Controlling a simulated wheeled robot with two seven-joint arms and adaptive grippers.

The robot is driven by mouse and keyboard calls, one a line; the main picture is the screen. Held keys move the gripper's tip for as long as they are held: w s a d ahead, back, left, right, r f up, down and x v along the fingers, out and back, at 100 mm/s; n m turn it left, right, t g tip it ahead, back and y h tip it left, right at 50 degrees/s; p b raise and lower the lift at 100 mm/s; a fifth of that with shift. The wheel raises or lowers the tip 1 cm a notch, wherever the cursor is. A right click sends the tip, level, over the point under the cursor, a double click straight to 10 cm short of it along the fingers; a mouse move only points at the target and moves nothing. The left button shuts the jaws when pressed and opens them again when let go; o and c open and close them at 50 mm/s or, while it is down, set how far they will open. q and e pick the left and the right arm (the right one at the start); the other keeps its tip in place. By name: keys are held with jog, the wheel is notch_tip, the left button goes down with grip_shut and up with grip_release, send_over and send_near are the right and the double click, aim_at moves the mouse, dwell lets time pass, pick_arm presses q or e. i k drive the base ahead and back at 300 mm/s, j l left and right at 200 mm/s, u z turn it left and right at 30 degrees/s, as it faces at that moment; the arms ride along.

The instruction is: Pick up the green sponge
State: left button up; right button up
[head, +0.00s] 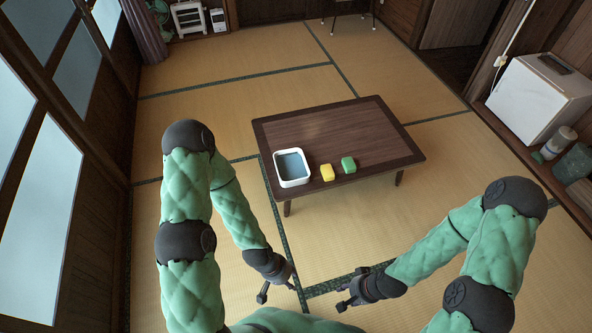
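The green sponge (348,165) lies on the low dark wooden table (340,125), near its front edge. A yellow sponge (327,173) lies just left of it, with a small gap between them. My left gripper (277,293) hangs in front of the table, below and left of the sponges, apart from them. My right gripper (346,298) is in front of the table too, pointing left. Both look open with nothing in them, and neither touches the table or the sponges.
A white basin (292,168) with a blue-grey inside stands on the table's front left, left of the yellow sponge. The rest of the tabletop is clear. A white box-like cabinet (540,97) stands at the right wall. Tatami floor around the table is open.

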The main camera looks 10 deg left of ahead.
aim_at(349, 165)
jog(key=i+l+u, duration=0.2)
jog(key=i, duration=0.25)
jog(key=i+l+u, duration=0.2)
jog(key=i+l, duration=0.2)
jog(key=i+l+u, duration=0.2)
jog(key=i+l, duration=0.2)
jog(key=l, duration=0.15)
jog(key=i+l+u, duration=0.2)
jog(key=i+l, duration=0.15)
jog(key=i+l+u, duration=0.2)
jog(key=l, duration=0.5)
jog(key=i+j, duration=0.05)
jog(key=i, duration=0.05)
